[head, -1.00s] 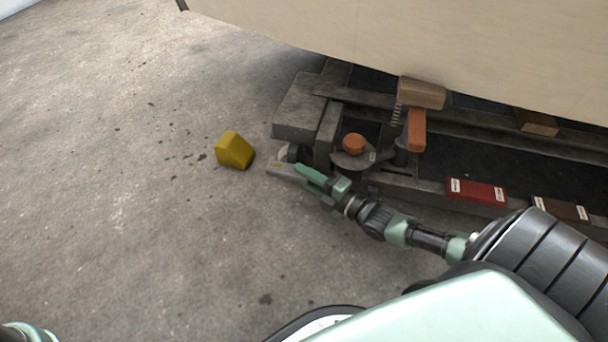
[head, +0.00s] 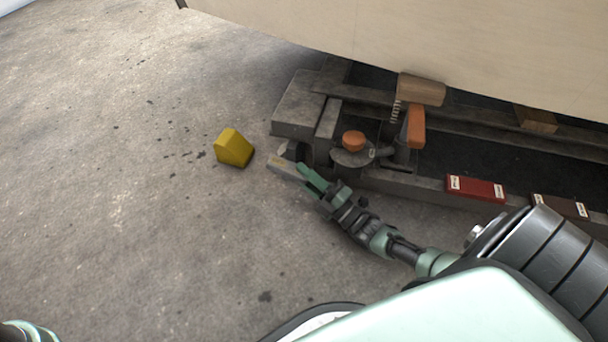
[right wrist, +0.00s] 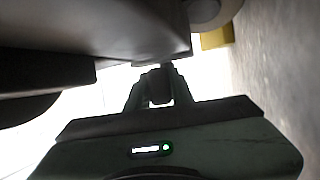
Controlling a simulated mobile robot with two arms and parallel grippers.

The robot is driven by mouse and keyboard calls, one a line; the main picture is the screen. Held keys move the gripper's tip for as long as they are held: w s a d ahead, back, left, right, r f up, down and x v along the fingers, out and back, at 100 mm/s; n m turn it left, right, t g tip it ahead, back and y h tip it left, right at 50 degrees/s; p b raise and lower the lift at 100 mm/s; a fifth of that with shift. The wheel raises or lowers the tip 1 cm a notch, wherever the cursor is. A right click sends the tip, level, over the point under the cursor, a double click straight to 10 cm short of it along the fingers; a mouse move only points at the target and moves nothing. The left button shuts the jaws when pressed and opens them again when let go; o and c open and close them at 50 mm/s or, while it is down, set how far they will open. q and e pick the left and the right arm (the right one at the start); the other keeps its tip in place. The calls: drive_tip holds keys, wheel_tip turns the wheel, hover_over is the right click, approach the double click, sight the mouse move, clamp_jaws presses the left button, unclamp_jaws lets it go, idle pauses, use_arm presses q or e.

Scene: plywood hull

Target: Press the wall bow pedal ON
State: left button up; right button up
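A red pedal block (head: 476,189) with small white labels lies on the dark cart frame beneath the hull. A dark brown pedal block (head: 560,207) with similar labels sits to its right. The label text is too small to read, so I cannot tell which is the bow ON pedal. My right gripper (head: 291,169) is low beside the cart's left corner, well left of both blocks. Nothing clearly shows between its fingers, and their opening is unclear. The right wrist view shows the fingers (right wrist: 158,88) dark against a bright background.
The pale plywood hull (head: 420,40) overhangs the cart frame (head: 299,107). An orange knob (head: 353,141) and an orange block (head: 416,129) stand on the frame. A yellow wedge (head: 233,148) lies on the floor at left. The concrete floor in front is mostly clear.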

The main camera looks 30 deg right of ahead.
drive_tip(key=o, duration=0.4)
drive_tip(key=shift+w+a, duration=0.1)
drive_tip(key=shift+s+p, duration=0.25)
drive_tip(key=shift+p, duration=0.15)
drive_tip(key=s+d+p, duration=0.3)
drive_tip(key=s+p, duration=0.2)
drive_tip(key=s, duration=0.7)
drive_tip(key=shift+d+f, duration=0.2)
drive_tip(key=shift+d, duration=0.2)
